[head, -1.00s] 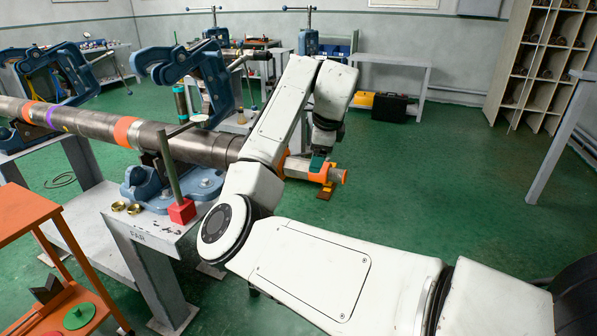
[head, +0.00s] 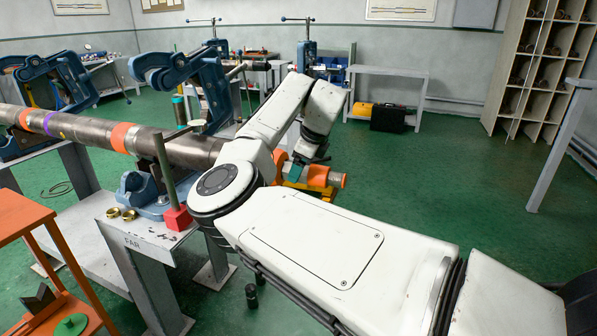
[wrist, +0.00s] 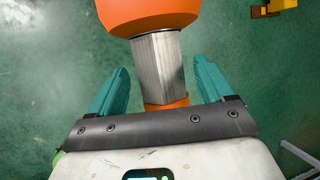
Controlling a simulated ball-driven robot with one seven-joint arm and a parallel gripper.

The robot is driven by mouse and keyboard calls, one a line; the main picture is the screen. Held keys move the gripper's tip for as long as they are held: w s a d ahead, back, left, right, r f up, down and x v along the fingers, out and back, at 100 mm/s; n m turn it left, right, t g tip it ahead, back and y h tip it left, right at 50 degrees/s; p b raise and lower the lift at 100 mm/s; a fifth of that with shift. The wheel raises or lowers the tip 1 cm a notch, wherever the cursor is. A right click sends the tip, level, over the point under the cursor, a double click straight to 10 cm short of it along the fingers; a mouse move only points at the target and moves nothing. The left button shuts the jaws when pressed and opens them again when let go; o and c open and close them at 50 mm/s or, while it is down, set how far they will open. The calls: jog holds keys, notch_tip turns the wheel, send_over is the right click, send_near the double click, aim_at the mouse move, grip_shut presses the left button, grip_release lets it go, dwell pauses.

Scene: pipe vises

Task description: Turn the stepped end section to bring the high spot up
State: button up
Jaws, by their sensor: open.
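The long grey pipe (head: 90,128) runs from the left edge into the vises, with orange and purple bands. Its stepped end section (head: 322,177), orange with a paler grey part, sticks out to the right beyond my arm. In the wrist view it shows as a wide orange collar (wrist: 150,12), a narrower flat-sided grey length (wrist: 160,62) and a smaller orange part partly hidden by my gripper. My gripper (wrist: 161,68) is open, its teal fingers on either side of the grey length with visible gaps. No high spot can be made out.
A blue vise (head: 190,75) stands on the grey FAR stand (head: 150,240), with a red block (head: 177,217) and brass rings beside it. An orange trolley (head: 25,218) is at lower left.

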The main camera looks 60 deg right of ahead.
jog(key=shift+x, duration=1.05)
jog(key=c, duration=1)
jog(key=shift+o, duration=0.2)
jog(key=shift+a+h, duration=0.1)
jog(key=shift+h, duration=0.2)
